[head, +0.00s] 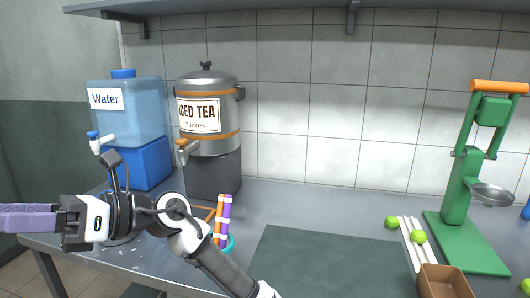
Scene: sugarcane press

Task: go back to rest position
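My gripper (30,218) is at the far left, past the left end of the counter and turned toward the left edge of the head view. It shows as a long purple-grey piece that runs out of the picture. I cannot tell whether this is its fingers alone or something held, nor whether it is open or shut. My arm reaches from the bottom middle up and left over the counter's front left part.
A blue water dispenser (127,110) and an iced tea urn (213,137) stand back left. A teal holder (231,243) with purple and orange sticks is behind my arm. A dark mat (330,265), white sticks, limes, a brown box (445,282) and a green press (460,190) lie rightward.

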